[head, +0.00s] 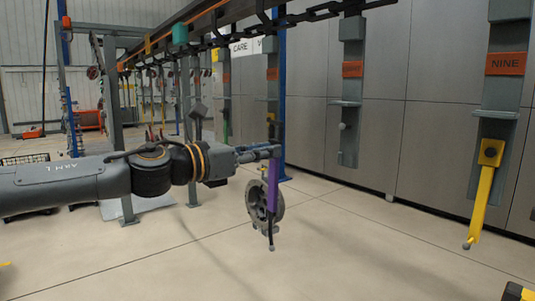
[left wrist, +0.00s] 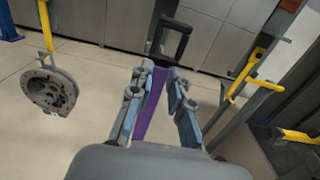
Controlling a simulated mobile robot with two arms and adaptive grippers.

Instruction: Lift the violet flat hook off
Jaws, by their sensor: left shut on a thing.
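The violet flat hook (head: 272,187) hangs down in the middle of the head view, with a dark lower rod ending in a small knob. My left gripper (head: 272,152) reaches in from the left and is shut on its upper part. In the left wrist view the violet strip (left wrist: 149,112) lies between the two fingers of the left gripper (left wrist: 162,98), with a black bent end (left wrist: 174,25) beyond them. Whether the hook still touches its carrier cannot be told. My right gripper is not in view.
A grey round casting (head: 257,201) shows close to the violet hook; in the left wrist view a casting (left wrist: 50,90) hangs on a yellow hook (left wrist: 45,25). The chain conveyor (head: 330,10) runs overhead. A yellow hook (head: 481,195) hangs under plate NINE (head: 507,64) at right. The floor below is clear.

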